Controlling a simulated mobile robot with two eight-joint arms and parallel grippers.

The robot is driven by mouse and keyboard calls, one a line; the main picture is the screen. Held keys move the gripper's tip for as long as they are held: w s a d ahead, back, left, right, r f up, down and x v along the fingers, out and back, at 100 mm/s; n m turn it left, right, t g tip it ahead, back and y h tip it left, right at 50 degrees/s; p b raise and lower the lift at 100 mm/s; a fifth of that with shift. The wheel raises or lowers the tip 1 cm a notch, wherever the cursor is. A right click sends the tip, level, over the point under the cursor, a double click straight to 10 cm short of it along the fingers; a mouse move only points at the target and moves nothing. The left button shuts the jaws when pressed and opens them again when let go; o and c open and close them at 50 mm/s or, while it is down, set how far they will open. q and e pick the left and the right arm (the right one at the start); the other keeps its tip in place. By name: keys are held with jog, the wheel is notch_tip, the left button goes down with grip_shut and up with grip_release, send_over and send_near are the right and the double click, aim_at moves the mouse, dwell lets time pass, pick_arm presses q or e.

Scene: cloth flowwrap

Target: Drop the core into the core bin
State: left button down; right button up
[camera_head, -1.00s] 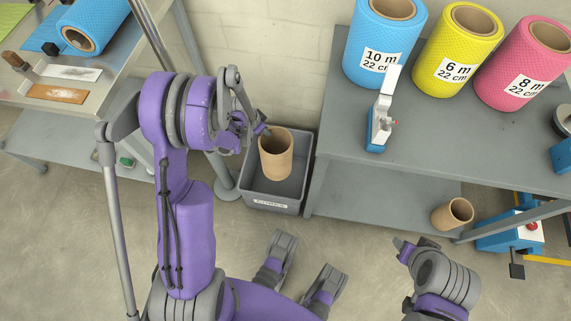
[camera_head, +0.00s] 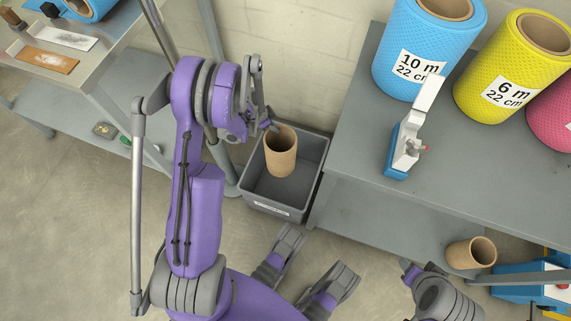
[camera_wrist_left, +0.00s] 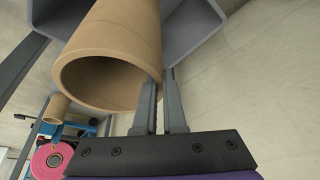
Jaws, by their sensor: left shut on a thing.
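The brown cardboard core (camera_head: 281,158) is a hollow tube, held roughly upright over the grey core bin (camera_head: 259,205), which has a white label on its front. My left gripper (camera_head: 270,126) is at the tube's upper rim. In the left wrist view, its two fingers (camera_wrist_left: 162,98) are shut on the wall of the core (camera_wrist_left: 125,35), one finger inside the opening and one outside. The bin (camera_wrist_left: 190,25) shows behind the tube there. How far the tube's lower end is from the bin floor is unclear. My right gripper (camera_head: 409,270) is at the lower right, its fingers barely visible.
A grey table (camera_head: 350,150) stands right of the bin, with blue (camera_head: 425,50) and yellow (camera_head: 510,65) rolls and a blue-and-white device (camera_head: 408,135). Another cardboard core (camera_head: 470,252) is at its lower level. A workbench (camera_head: 85,60) stands left.

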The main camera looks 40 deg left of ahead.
pick_arm(q)
notch_tip(320, 180, down, 2)
jog(key=shift+f+b, duration=0.1)
jog(key=shift+b, duration=0.35)
jog(key=c, duration=0.9)
grip_release()
jog(key=p+v, duration=0.3)
jog(key=v, duration=0.8)
